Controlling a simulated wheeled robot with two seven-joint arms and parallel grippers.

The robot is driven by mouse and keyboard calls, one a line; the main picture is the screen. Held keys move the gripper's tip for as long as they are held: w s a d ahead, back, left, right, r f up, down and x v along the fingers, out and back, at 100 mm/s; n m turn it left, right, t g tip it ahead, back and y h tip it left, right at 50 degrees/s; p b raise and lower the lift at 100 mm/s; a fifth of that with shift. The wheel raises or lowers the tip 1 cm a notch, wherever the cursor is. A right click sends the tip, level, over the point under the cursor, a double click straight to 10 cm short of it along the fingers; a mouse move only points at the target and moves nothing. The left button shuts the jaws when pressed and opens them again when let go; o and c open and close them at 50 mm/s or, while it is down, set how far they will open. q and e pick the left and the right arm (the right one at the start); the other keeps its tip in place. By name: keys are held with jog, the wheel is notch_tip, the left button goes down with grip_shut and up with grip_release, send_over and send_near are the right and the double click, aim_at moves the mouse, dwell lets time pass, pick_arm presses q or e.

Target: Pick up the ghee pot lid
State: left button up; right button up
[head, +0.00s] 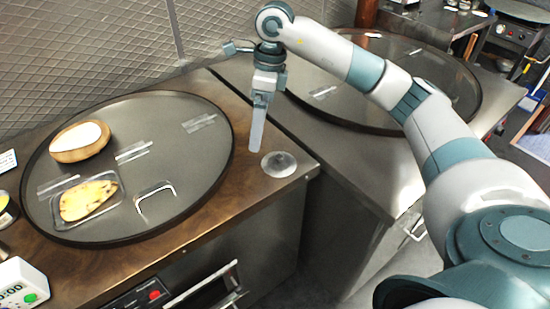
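A small round grey metal disc, which looks like the ghee pot lid (279,164), lies flat on the brown counter near its right front corner. My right gripper (255,148) comes in from the right and points down, with its fingertips just left of and behind the disc. The fingers overlap in this view, so their opening and any contact cannot be told. A small pot with yellow content (6,212), perhaps the ghee pot, is cut off at the left edge. My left gripper is not in view.
A large round dark tray (205,165) on the counter holds a wooden bowl of white stuff (80,152) and a flatbread (88,200) on a small clear tray. A white timer (20,285) stands at lower left. Another round tray (440,75) lies behind my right arm.

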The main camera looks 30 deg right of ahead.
jog(key=d+r+h, duration=0.2)
jog(key=d, duration=0.4)
jog(key=shift+w+r+m, duration=0.25)
jog(key=shift+m, duration=0.15)
jog(key=shift+f, duration=0.15)
jog(key=p, duration=0.5)
send_over(278, 157)
notch_tip(278, 157, down, 11)
jog(key=shift+f, duration=0.5)
